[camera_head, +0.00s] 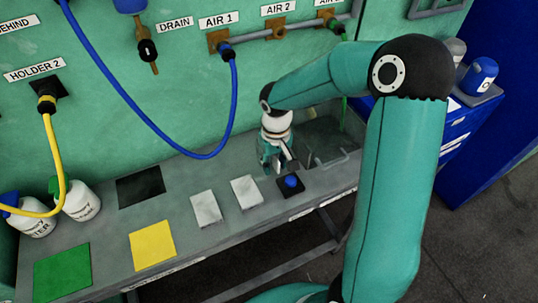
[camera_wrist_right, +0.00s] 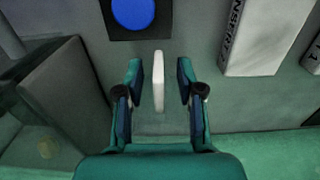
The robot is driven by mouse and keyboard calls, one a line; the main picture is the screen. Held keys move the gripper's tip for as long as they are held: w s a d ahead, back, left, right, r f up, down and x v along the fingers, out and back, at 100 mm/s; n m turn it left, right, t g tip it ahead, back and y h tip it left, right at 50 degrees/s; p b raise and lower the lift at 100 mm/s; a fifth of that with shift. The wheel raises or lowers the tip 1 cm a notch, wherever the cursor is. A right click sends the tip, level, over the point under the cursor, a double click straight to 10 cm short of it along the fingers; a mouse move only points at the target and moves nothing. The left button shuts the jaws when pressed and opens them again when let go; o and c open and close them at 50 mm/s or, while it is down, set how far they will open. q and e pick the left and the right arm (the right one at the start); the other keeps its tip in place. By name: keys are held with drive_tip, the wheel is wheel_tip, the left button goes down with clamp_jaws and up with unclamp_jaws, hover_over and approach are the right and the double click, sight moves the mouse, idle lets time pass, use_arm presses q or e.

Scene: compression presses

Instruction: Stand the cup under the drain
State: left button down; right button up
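The drain (camera_head: 149,52), a pipe with a black valve and brass end, hangs on the green wall beside the DRAIN sign (camera_head: 174,24). I cannot make out a cup for certain in either view. My right gripper (camera_head: 276,163) is low over the right part of the grey bench, behind the blue button (camera_head: 291,181). In the wrist view the right gripper (camera_wrist_right: 160,90) is open. A thin white upright piece (camera_wrist_right: 158,80) stands between its fingers with a gap on both sides. My left gripper is not in view.
The bench (camera_head: 110,228) carries a black pad (camera_head: 140,186), white blocks (camera_head: 206,208), and yellow (camera_head: 152,245) and green (camera_head: 62,272) squares. White bottles (camera_head: 80,203) stand at left. A blue hose (camera_head: 150,122) loops before the wall. A blue cabinet (camera_head: 462,122) stands right.

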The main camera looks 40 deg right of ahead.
clamp_jaws()
drive_tip(key=shift+r, duration=0.2)
